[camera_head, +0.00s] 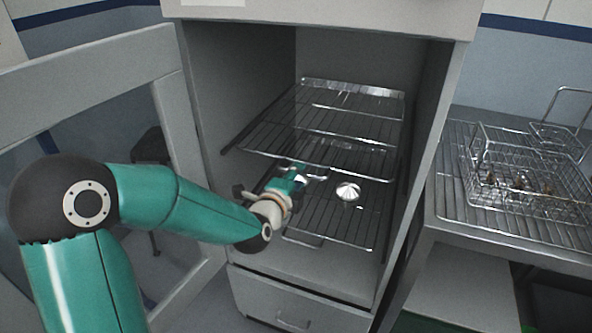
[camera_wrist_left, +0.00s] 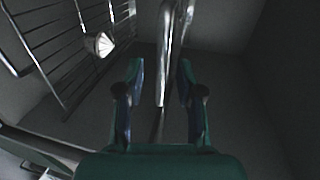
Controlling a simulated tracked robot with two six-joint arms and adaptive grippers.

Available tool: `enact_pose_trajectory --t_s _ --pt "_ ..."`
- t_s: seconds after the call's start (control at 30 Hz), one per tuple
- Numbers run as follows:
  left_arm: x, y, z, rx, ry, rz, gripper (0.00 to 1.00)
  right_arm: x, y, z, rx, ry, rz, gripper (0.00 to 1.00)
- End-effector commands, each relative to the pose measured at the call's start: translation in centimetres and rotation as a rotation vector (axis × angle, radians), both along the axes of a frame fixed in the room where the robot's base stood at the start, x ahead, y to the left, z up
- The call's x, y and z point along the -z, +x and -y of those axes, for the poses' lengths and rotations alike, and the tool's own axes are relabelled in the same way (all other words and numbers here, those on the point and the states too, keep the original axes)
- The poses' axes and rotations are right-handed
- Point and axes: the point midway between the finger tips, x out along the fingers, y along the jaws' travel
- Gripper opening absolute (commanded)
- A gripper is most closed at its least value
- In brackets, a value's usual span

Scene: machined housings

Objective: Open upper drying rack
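The upper drying rack (camera_head: 345,125) is a wire shelf inside the open cabinet. Its front edge slopes down toward me. My left gripper (camera_head: 304,176) is just below and at this front edge. In the left wrist view its two fingers (camera_wrist_left: 160,78) are spread, with a metal bar (camera_wrist_left: 163,70), apparently the rack's front rail, between them and gaps on both sides. The lower rack (camera_head: 335,215) is below, partly hidden by my left arm, and holds a shiny round metal part (camera_head: 348,191), which also shows in the left wrist view (camera_wrist_left: 98,45). My right gripper is not in view.
The cabinet door (camera_head: 180,120) stands open on the left. A drawer (camera_head: 290,305) is under the racks. A bench (camera_head: 505,230) on the right carries wire baskets (camera_head: 535,180) with small parts. The cabinet's right wall (camera_head: 425,130) is close beside the racks.

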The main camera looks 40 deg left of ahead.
Motion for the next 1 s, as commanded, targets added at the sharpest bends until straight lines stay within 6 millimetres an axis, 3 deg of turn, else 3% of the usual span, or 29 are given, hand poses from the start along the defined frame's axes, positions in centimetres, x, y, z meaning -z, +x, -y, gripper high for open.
enact_pose_trajectory --t_s 0.2,0.53,0.77,1.0 --pt "0.4 2.0 -0.5 -0.001 0.0 -0.001 0.37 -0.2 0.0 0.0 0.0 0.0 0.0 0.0" --pt "0.5 2.3 -0.6 -0.002 0.0 0.0 0.37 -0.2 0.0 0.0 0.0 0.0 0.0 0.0" --pt "0.5 2.3 -0.7 -0.002 0.0 0.0 0.0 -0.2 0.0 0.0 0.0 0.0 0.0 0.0" --pt "0.6 2.3 -0.6 -0.002 0.0 -0.003 0.0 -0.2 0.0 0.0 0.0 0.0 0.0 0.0"
